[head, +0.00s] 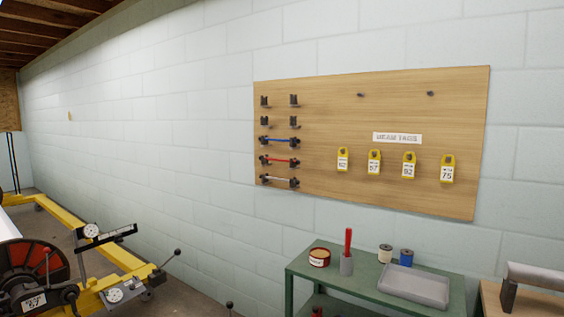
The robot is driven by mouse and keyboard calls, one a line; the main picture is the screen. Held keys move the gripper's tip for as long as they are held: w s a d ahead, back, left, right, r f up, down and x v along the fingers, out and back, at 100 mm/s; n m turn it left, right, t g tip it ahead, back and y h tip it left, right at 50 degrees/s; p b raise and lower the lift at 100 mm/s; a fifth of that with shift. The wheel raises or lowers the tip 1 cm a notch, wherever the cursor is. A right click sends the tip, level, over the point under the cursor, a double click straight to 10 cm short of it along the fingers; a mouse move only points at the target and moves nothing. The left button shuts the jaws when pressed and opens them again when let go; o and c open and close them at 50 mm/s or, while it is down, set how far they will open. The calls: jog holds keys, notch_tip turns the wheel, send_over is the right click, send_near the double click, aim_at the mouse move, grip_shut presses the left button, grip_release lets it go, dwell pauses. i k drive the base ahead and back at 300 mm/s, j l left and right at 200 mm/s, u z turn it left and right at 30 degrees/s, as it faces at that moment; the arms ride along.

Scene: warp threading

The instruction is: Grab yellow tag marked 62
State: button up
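Several yellow tags hang in a row on pegs on the right half of a wooden wall board (320,120), under a white label strip (397,138). The leftmost tag (342,158) seems to read 62, though its digits are small and blurred. To its right are a tag that seems to read 57 (374,161), one that may read 92 (408,164), and one that reads 75 (447,168). My gripper is not in view.
Below the board stands a green table (300,268) with a red tin (319,257), a grey cup (346,264) holding something red, spools (385,253) and a grey tray (415,287). Yellow-framed machinery (110,250) stands at left. Another bench (491,296) is at lower right.

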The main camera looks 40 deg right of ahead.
aim_at(343, 160)
jog(key=i+j, duration=0.1)
jog(key=i, duration=0.7)
jog(key=i+j+z, duration=0.15)
jog(key=i, duration=0.65)
